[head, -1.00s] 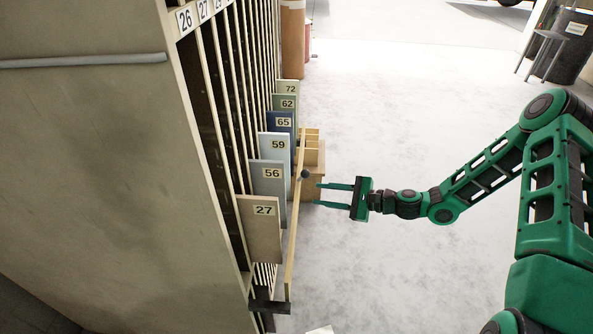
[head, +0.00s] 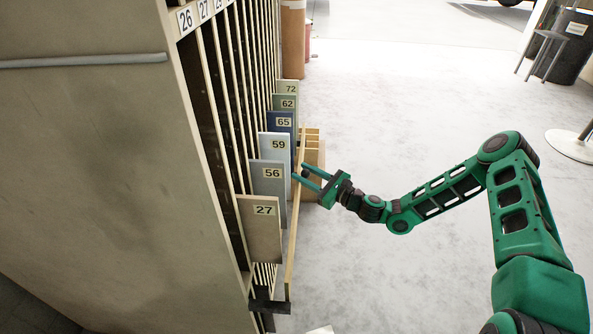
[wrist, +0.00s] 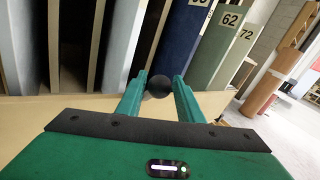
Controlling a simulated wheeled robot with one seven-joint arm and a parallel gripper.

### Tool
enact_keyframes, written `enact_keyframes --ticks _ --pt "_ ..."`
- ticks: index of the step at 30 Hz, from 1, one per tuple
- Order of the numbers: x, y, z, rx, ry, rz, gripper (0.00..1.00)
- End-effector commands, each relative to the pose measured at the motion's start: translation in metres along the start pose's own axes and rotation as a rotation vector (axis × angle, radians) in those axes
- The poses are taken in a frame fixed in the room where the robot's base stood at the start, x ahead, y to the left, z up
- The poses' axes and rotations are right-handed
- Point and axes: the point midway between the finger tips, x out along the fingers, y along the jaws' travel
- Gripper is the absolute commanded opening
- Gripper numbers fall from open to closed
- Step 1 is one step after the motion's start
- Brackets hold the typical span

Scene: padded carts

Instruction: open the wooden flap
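The wooden flap (head: 292,245) is a pale board standing almost edge-on along the front of the numbered rack in the head view. Its pale face also shows in the wrist view (wrist: 22,112). A round black knob (wrist: 159,86) sits on the flap. My gripper (head: 299,173) is at the flap, and its fingers mostly hide the knob in the head view. In the wrist view my gripper (wrist: 159,80) is open, with one green finger on each side of the knob. Small gaps seem to show between knob and fingers.
Numbered panels, such as the one marked 27 (head: 262,228) and the blue one marked 65 (head: 281,130), stand in the rack's slots behind the flap. A wooden box (head: 313,180) is beyond the flap.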

Motion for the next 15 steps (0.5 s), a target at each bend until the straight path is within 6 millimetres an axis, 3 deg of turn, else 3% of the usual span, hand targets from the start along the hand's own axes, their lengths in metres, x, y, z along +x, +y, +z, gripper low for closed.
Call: enact_keyframes --ticks 6,15 --pt "0.028 0.000 0.000 -0.001 0.000 0.000 0.33" --pt "0.037 0.000 0.000 0.000 0.000 -0.001 0.33"
